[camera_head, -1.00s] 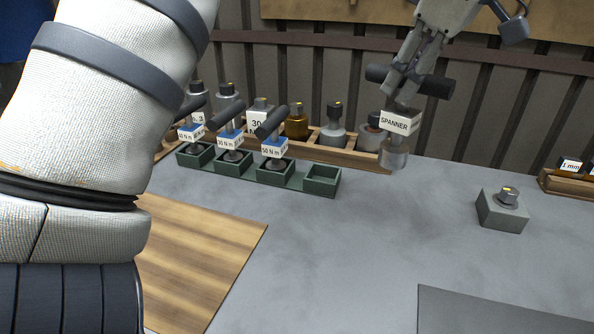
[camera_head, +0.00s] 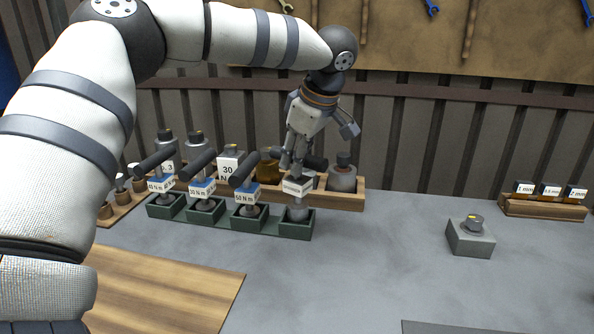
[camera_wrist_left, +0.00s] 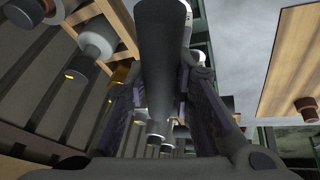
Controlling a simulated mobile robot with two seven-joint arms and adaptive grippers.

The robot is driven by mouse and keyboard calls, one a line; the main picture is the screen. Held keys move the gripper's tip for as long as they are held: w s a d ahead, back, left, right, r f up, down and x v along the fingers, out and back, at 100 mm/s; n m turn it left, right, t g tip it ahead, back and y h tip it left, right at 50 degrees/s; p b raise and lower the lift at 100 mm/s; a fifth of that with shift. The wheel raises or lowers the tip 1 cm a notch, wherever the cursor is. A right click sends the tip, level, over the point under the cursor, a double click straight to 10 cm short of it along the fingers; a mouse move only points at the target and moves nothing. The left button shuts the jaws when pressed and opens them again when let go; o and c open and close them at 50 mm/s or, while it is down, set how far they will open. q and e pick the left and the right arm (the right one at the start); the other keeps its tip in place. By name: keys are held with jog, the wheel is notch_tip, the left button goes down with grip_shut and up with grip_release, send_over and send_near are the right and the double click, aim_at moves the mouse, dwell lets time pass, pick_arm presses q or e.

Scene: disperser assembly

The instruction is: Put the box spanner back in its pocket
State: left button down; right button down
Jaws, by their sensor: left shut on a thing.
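The box spanner (camera_head: 297,186), with a dark cross handle, a white label and a grey metal socket end, stands roughly upright at the rightmost pocket of the green rack (camera_head: 275,231). Its lower end is in or just over that pocket; I cannot tell whether it touches the bottom. My left gripper (camera_head: 291,164) is shut on its handle from above. In the left wrist view the dark handle (camera_wrist_left: 163,55) lies between the two fingers (camera_wrist_left: 163,110). My right gripper is not in view.
Several T-handled torque tools (camera_head: 244,178) fill the pockets to the left. A wooden rack (camera_head: 345,199) with bottles stands close behind. A grey block (camera_head: 470,238) with a knob sits to the right, and a wooden board (camera_head: 165,285) lies in front. The grey table between is clear.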

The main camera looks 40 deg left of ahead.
pick_arm(q)
jog(key=shift+f, duration=1.4)
jog(key=shift+f, duration=0.15)
jog(key=c, duration=1.4)
grip_release()
jog(key=v, duration=1.2)
jog(key=shift+s, duration=0.1)
